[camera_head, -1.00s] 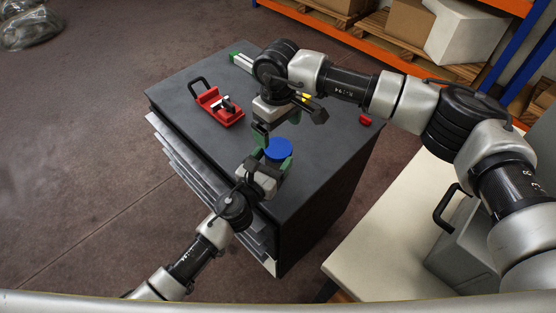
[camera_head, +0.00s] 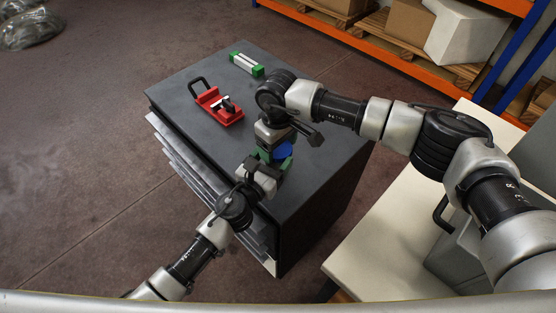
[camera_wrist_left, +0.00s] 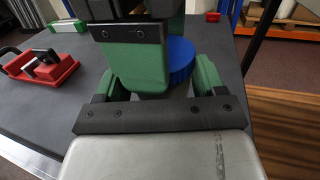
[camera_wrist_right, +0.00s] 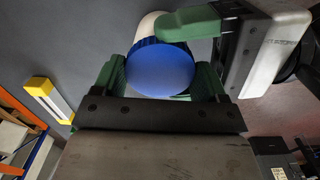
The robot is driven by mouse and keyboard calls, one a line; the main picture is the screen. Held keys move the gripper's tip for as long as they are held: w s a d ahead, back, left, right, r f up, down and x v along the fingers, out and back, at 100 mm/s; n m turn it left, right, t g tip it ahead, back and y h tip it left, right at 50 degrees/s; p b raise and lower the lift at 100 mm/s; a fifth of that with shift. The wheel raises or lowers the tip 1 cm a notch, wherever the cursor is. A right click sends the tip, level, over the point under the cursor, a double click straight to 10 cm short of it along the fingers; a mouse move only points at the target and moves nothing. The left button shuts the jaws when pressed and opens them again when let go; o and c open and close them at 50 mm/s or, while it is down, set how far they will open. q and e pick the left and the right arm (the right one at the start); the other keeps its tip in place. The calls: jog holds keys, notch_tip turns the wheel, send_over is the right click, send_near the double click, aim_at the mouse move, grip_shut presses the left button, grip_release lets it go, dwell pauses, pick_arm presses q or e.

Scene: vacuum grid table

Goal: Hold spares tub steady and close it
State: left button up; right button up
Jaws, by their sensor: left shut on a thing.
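The spares tub has a round blue lid (camera_head: 284,150) on a pale body (camera_wrist_right: 148,24); the lid also shows in the left wrist view (camera_wrist_left: 182,58). My left gripper (camera_head: 270,166) is shut on the tub body from the near-left side. One of its green fingers crosses the body in the right wrist view (camera_wrist_right: 186,24). My right gripper (camera_head: 274,150) is over the tub, pointing down, with its fingers apart on either side of the blue lid (camera_wrist_right: 160,68). I cannot tell whether they touch it. The right gripper hides much of the tub in the left wrist view.
The tub stands on a dark cabinet top (camera_head: 190,88). A red clamp-like tool (camera_head: 220,106) and a green-ended white block (camera_head: 246,64) lie farther back. A yellow-ended grey piece (camera_wrist_right: 50,100) and a small red object (camera_wrist_left: 213,16) lie nearby. A pale table (camera_head: 350,255) stands at right.

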jog(key=c, duration=0.4)
jog(key=o, duration=1)
jog(key=shift+o, duration=0.2)
jog(key=shift+r, duration=0.1)
jog(key=shift+r, duration=2.15)
jog(key=shift+c, duration=0.3)
notch_tip(320, 180, up, 4)
jog(key=shift+f, duration=0.2)
jog(key=shift+f, duration=0.15)
jog(key=shift+f, duration=3.95)
